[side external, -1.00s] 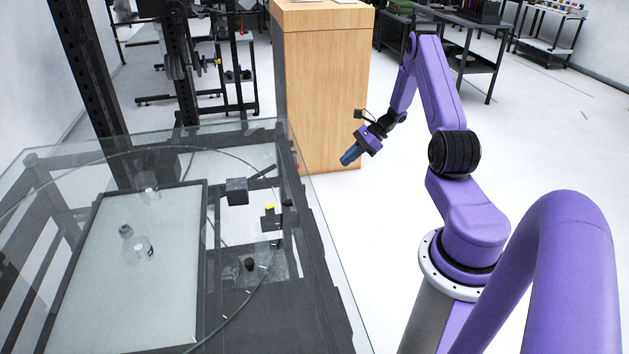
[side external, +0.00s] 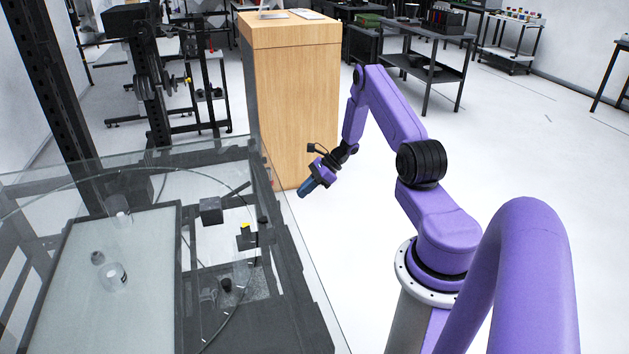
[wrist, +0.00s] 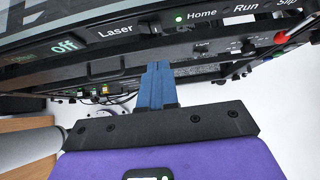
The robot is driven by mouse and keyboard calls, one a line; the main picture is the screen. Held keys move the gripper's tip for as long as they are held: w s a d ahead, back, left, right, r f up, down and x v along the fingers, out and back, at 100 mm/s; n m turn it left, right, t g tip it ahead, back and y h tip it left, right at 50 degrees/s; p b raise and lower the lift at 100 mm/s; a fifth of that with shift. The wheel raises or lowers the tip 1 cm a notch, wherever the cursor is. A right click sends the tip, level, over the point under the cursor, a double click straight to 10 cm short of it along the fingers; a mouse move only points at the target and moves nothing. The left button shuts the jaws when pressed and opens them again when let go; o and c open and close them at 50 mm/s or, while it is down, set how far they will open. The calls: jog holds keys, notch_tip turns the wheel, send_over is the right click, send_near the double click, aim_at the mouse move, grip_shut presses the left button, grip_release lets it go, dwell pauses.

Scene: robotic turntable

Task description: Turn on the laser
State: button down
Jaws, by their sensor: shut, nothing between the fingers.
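In the wrist view a dark control panel (wrist: 75,40) runs across the top, tilted. It carries the white label "Laser" (wrist: 115,30), with a small dark switch (wrist: 155,27) just right of it. A display (wrist: 62,46) at the left reads "off". My gripper (wrist: 158,66) has blue fingers pressed together, with nothing between them. The fingertips point toward the panel, below the Laser switch in the picture; contact cannot be told. In the side external view my gripper (side external: 303,192) is by the right edge of the glass-topped turntable table (side external: 300,300).
Right of the Laser label are a green light (wrist: 179,17) beside "Home", then "Run", and a red part (wrist: 282,38). A wooden cabinet (side external: 295,110) stands behind my gripper. The floor right of the table is clear around my arm.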

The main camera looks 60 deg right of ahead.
jog(key=w+a, duration=0.2)
jog(key=w+a+f, duration=0.1)
jog(key=shift+w+a, duration=0.4)
